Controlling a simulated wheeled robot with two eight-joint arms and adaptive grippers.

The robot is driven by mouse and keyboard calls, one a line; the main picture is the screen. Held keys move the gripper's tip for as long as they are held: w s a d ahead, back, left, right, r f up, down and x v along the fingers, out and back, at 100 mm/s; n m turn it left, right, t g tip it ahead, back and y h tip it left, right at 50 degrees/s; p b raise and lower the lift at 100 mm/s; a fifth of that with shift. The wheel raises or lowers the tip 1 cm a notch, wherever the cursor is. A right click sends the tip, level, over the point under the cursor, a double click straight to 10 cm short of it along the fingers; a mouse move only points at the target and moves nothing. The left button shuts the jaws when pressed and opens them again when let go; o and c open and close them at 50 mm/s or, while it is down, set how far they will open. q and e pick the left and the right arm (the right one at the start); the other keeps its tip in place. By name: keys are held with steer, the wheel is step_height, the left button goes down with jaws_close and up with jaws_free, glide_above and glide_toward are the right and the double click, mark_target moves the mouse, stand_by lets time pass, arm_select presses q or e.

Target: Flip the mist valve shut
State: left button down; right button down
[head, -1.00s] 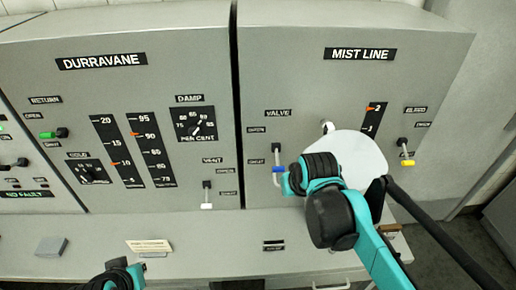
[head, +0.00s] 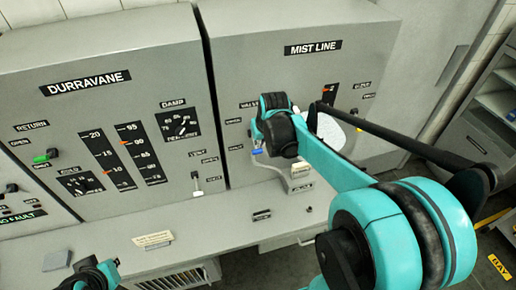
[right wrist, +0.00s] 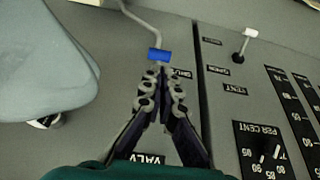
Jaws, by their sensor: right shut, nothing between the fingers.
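The mist valve lever has a blue tip (head: 257,151) and sits at the left of the MIST LINE panel (head: 313,47). Its tip hangs low, level with the lower label. In the right wrist view the blue tip (right wrist: 160,54) is just ahead of my right gripper (right wrist: 164,78), beside a partly hidden SHUT label (right wrist: 181,73). My right gripper (head: 262,134) is shut and empty, close to the lever; I cannot tell whether it touches. It hides part of the lever and label area. My left gripper (head: 98,276) is partly in view at the bottom left, its fingers unclear.
The DURRAVANE panel (head: 88,85) stands to the left, with a white-tipped vent lever (head: 197,193) and a green-tipped return lever (head: 41,158). A pale rounded piece (head: 331,132) sticks out right of the valve. A grey ledge (head: 200,232) runs below.

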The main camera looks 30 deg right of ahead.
mark_target(258, 153)
steer(key=x, duration=0.6)
steer(key=shift+w+f, duration=0.1)
steer(key=shift+f, duration=0.05)
steer(key=shift+f+b, duration=0.85)
steer(key=shift+b, duration=0.25)
steer(key=shift+r, duration=0.2)
